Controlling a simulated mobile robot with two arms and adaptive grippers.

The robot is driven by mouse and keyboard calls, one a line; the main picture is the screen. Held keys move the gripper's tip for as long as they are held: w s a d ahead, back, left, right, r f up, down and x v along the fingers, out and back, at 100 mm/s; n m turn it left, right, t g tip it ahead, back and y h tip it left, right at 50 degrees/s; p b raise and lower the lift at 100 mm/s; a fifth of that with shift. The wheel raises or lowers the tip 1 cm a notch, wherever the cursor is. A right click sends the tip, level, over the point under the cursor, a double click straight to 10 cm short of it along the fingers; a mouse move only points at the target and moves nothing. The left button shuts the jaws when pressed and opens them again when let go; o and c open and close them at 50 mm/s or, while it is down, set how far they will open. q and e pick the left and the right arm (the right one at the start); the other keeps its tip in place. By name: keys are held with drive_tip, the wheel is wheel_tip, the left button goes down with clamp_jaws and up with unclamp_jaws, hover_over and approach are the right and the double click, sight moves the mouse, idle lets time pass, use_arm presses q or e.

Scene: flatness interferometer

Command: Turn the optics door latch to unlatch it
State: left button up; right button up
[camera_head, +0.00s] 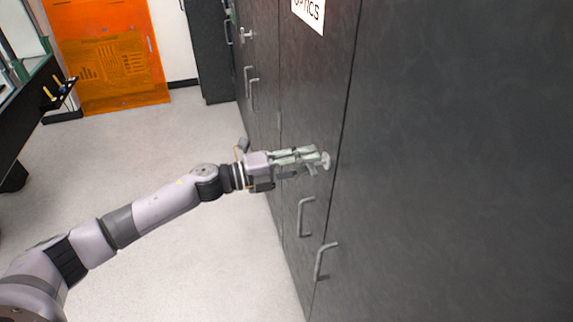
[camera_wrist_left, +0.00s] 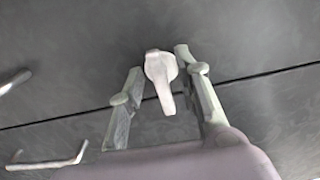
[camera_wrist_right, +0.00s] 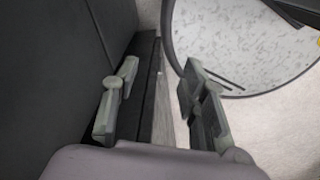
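The latch on the optics door is a small pale turn-knob (camera_head: 326,160) on a dark cabinet front, close to a door seam. The left wrist view shows it as a rounded head with a tapered lever (camera_wrist_left: 160,78) pointing down in the picture. My left gripper (camera_head: 318,157) is at the latch. In the left wrist view its fingers (camera_wrist_left: 160,62) are apart, one on each side of the lever, with gaps visible; firm contact cannot be seen. My right gripper (camera_wrist_right: 160,66) is open and empty in the right wrist view, and is outside the head view.
A partly cropped white label (camera_head: 310,12) ending in "ICS" is on the door above. Bar handles (camera_head: 304,216) (camera_head: 325,262) sit below the latch. An orange panel (camera_head: 110,55) stands at the far left. The pale floor (camera_head: 190,135) beside the cabinets is clear.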

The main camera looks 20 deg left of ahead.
use_arm(q)
drive_tip(key=v, duration=1.1)
drive_tip(key=shift+s+a, duration=0.1)
